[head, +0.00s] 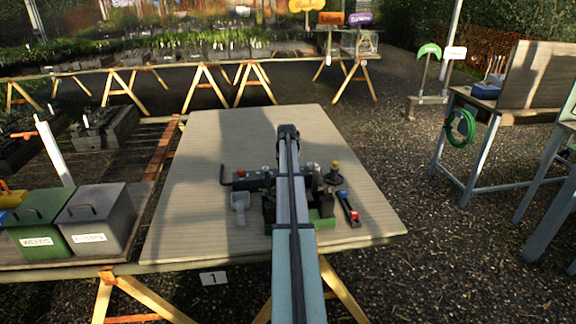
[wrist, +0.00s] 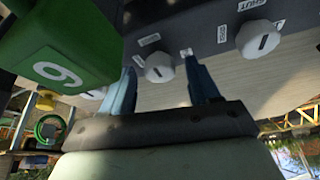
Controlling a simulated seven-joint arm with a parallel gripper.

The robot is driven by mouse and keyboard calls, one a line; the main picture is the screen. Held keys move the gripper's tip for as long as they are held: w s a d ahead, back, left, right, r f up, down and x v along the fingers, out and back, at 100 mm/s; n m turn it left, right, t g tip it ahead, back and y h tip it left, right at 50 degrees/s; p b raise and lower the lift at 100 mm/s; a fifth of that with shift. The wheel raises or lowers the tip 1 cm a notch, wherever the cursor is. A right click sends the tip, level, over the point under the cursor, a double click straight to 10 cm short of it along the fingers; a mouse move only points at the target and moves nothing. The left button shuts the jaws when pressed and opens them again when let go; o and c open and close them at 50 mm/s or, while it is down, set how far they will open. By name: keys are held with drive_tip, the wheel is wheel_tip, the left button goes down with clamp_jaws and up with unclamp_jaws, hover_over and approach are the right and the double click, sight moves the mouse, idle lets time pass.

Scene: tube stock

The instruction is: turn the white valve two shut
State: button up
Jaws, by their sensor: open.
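In the wrist view, a dark panel (wrist: 213,32) carries white round knobs with dark slot marks. One white knob (wrist: 160,68) sits between the two blue fingers of my gripper (wrist: 158,66), which is open around it; I cannot tell if the fingers touch it. A second white knob (wrist: 258,38) is to the right, beside a label that reads SHUT. A third pale knob (wrist: 95,93) shows partly at left. No number two is readable, so I cannot tell which is valve two. In the head view my arm hides the gripper and most of the dark unit (head: 252,180).
A green block (wrist: 72,58) marked 6 or 9 is close left of my fingers in the wrist view. On the table (head: 210,135) a grey bracket (head: 239,203) and a red-and-blue item (head: 350,209) lie near the unit. Bins (head: 97,215) stand left; the table's far part is clear.

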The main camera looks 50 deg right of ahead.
drive_tip(key=v, duration=1.3)
drive_tip(key=shift+a+r, duration=0.2)
drive_tip(key=shift+r, duration=0.1)
